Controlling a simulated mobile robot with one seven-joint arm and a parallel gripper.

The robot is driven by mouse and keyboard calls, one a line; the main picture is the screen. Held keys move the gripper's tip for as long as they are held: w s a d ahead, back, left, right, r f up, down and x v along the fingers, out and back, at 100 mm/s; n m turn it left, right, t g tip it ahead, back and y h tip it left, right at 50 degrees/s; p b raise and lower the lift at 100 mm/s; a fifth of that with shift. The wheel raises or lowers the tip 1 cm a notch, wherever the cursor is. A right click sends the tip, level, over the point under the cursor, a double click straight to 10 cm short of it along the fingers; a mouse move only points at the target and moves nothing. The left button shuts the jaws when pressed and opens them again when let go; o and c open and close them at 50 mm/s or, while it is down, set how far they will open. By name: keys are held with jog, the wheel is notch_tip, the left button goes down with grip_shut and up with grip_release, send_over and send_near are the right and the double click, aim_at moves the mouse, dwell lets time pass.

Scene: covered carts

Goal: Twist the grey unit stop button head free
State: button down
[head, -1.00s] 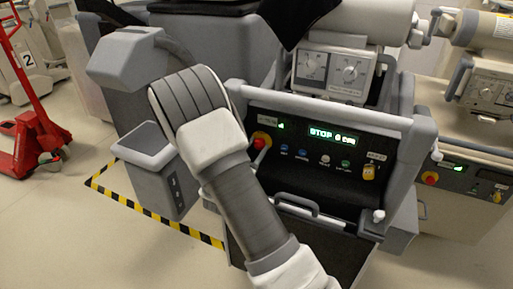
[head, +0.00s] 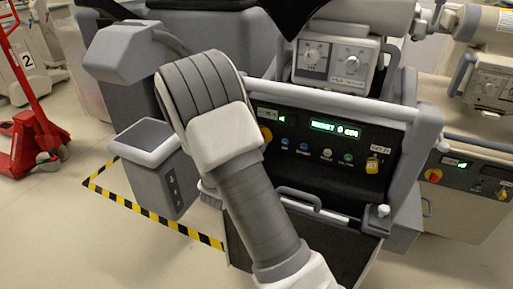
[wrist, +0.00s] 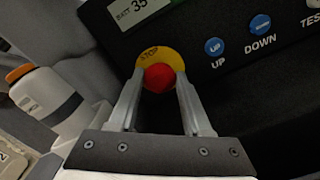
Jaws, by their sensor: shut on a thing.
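The grey unit's panel (head: 315,165) faces me in the head view, behind my arm. Its stop button shows in the wrist view as a round red head (wrist: 159,77) on a yellow disc (wrist: 150,55) marked STOP. In the head view only an edge of the yellow disc (head: 266,133) shows beside my arm. My gripper (wrist: 160,86) has one finger on each side of the red head and is shut on it. My arm hides the gripper in the head view. The lit green display (head: 335,129) appears to read RESET.
Blue UP (wrist: 214,46) and DOWN (wrist: 261,24) buttons sit right of the stop button. A grey handrail (head: 335,100) crosses above the panel. A second unit (head: 465,180) stands farther right.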

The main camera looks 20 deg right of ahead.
jog(key=shift+f+m+b, duration=0.1)
jog(key=shift+m+b, duration=1.2)
jog(key=shift+b, duration=0.05)
jog(key=shift+c, duration=1.6)
grip_release()
jog(key=shift+s, duration=0.1)
jog(key=p+v, duration=0.2)
jog(key=v, duration=1.5)
jog(key=shift+p, duration=0.35)
jog(key=shift+a, duration=0.1)
